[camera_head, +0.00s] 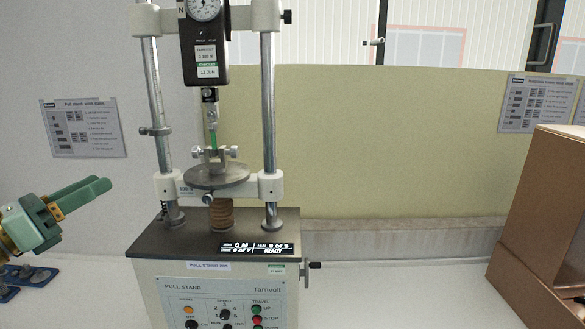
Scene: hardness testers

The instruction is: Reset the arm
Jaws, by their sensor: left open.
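My left gripper (98,186) comes in from the left edge, with its green fingers pointing right and slightly up. It is open, with nothing seen between its fingers. It is apart from the pull stand (219,270), whose base and posts stand to its right. A black force gauge (204,52) with a round dial hangs between the posts. My right gripper is not in view.
A display (257,247) on the base reads "READY". Blue parts with dark knobs (30,274) lie at the lower left. A brown box (551,225) stands at the right. The white surface between the stand and the box is clear.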

